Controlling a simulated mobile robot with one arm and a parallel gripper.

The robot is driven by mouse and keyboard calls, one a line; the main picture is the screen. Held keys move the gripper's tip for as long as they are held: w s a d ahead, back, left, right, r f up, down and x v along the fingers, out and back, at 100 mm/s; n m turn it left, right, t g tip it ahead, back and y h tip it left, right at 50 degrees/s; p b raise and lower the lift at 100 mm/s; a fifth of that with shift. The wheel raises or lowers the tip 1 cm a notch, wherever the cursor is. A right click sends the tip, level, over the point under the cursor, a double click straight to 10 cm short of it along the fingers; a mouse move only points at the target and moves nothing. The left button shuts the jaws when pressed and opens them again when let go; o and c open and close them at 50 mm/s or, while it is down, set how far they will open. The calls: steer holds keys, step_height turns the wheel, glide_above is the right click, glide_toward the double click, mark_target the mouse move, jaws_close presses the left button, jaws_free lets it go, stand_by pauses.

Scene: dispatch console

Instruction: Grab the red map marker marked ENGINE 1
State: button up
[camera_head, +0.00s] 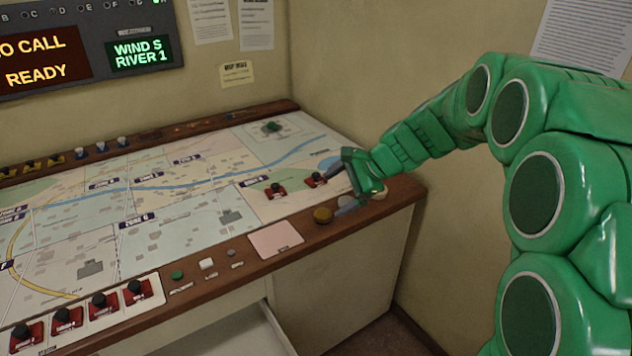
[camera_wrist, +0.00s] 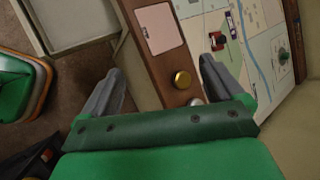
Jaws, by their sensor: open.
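Several red map markers with black knobs stand in a row on a pale strip at the lower left in the head view, such as the red marker (camera_head: 104,303). Two more red markers, the left one (camera_head: 275,191) and the right one (camera_head: 315,180), stand on the map's right part. Their labels are too small to read, so I cannot tell which is ENGINE 1. My gripper (camera_head: 346,187) is over the console's right front edge, beside the right marker. In the wrist view my gripper (camera_wrist: 165,80) is open and empty; one red marker (camera_wrist: 217,41) shows beyond a finger.
The console's wooden front rim holds a brass knob (camera_head: 323,215), a pink note (camera_head: 276,239), a white button (camera_head: 206,264) and a green button (camera_head: 177,275). A green piece (camera_head: 271,127) stands at the map's back. An open drawer (camera_head: 235,335) is below. Walls stand behind and right.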

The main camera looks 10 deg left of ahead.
steer(key=w+a+f+m+t+y, duration=0.1)
steer(key=w+a+f+m+y, duration=0.2)
steer(key=w, duration=0.8)
steer(key=m+t, duration=0.5)
steer(key=m, duration=0.6)
glide_toward(317, 175)
steer(key=x, duration=0.3)
steer(key=shift+a, duration=0.1)
steer(key=shift+x, duration=2.4)
steer(key=shift+w+a+f, duration=0.25)
steer(key=shift+w+a, duration=0.05)
steer(key=shift+a, duration=0.2)
steer(key=shift+w+a+f, duration=0.25)
steer(key=shift+a+f, duration=0.1)
steer(key=shift+w+a, duration=0.25)
steer(key=shift+a, duration=0.05)
steer(key=shift+c, duration=0.2)
